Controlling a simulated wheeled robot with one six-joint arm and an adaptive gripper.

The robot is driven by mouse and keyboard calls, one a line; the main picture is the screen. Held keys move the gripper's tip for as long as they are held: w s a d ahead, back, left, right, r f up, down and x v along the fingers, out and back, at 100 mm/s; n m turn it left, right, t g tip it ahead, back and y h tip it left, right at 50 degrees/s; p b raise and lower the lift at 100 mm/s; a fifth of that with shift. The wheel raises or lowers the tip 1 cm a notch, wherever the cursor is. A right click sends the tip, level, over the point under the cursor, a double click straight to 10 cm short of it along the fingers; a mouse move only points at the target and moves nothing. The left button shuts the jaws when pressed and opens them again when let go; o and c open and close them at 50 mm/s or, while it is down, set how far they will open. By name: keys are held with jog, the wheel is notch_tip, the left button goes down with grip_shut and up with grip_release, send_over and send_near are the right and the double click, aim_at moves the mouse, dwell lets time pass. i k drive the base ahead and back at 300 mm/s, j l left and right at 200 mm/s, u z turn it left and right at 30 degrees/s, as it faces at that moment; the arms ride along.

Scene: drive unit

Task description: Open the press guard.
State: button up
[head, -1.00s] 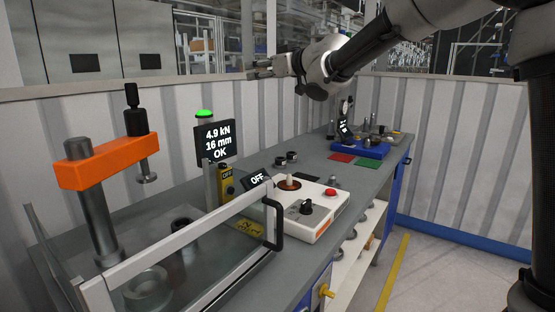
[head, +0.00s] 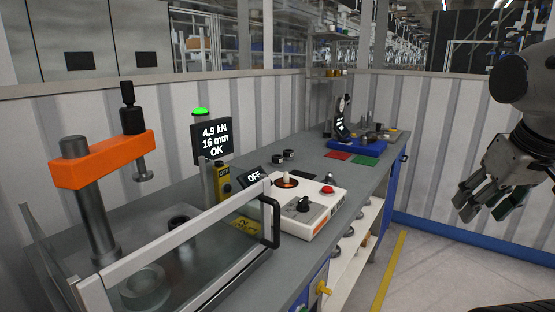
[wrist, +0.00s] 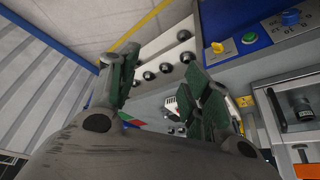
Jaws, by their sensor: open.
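The press guard (head: 180,240) is a clear panel box with a light metal frame around the press at the left of the bench. Its black handle (head: 272,224) is on the right end of the frame. The guard's front frame stands upright around the press base and looks closed. The orange press (head: 106,160) rises above it. My gripper (head: 482,207) is open and empty, at the right over the floor, well apart from the guard. In the wrist view the open fingers (wrist: 165,85) show, with the guard's handle (wrist: 276,108) at the right.
A white unit with a red button (head: 312,205) stands right of the handle. A display (head: 212,138) under a green lamp reads 4.9 kN, 16 mm, OK. A blue tray (head: 357,147) is farther back. The floor (head: 425,270) right of the bench is free.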

aim_at(92, 293)
jog(key=k, duration=0.6)
jog(key=u, duration=1.75)
jog(key=l+u, duration=0.3)
jog(key=l, duration=0.65)
jog(key=l+u, duration=0.3)
jog(key=l, duration=1.25)
jog(key=k+l, duration=0.15)
jog(key=l, duration=1)
